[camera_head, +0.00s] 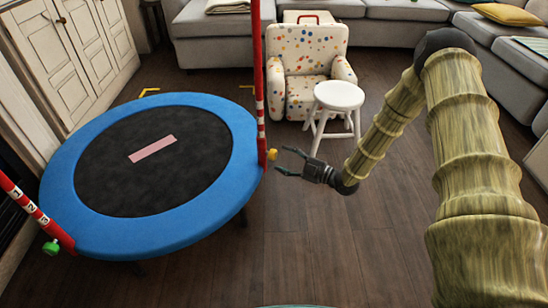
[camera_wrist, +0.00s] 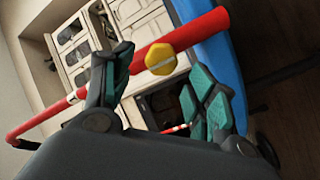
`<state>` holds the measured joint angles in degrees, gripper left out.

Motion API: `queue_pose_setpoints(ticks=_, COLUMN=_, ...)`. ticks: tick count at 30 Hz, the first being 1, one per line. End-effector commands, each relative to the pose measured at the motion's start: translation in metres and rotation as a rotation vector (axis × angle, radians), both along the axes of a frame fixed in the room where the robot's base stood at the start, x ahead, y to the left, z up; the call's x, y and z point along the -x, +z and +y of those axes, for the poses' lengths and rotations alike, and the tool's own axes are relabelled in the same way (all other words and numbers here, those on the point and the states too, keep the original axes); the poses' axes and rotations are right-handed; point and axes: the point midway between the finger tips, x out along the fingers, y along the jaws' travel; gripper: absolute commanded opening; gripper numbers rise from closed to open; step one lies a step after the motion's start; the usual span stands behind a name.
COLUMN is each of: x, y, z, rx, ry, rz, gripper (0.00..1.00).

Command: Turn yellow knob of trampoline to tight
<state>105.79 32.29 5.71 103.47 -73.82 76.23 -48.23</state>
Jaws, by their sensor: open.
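The trampoline has a blue padded rim (camera_head: 228,205) and a black mat. A red post (camera_head: 260,100) stands at its right edge, with a small yellow knob (camera_head: 272,154) low on its right side. My gripper (camera_head: 284,163) is open and empty just right of the knob, its fingers pointing left toward it. In the wrist view the yellow knob (camera_wrist: 160,59) sits on the red post (camera_wrist: 200,34), beyond and between the spread teal-padded fingers (camera_wrist: 160,88). A pale line crosses the knob's face. I see no contact between fingers and knob.
A second red post with a green knob (camera_head: 51,247) is at the lower left. A white stool (camera_head: 340,96) and a dotted armchair (camera_head: 306,60) stand behind my gripper. Grey sofas (camera_head: 385,35) line the back. The wooden floor (camera_head: 330,240) in front is clear.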

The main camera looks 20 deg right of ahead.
Motion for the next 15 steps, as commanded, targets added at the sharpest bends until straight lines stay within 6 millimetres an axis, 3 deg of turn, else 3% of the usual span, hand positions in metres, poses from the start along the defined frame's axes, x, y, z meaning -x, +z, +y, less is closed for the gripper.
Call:
queue_pose_setpoints(ticks=6, x=-0.024, y=-0.003, z=0.023, rx=0.001, ry=0.001, rz=-0.001, gripper=0.58)
queue_pose_setpoints(ticks=15, x=-0.037, y=-0.001, z=0.036, rx=0.000, ry=-0.001, rz=0.001, gripper=0.58)
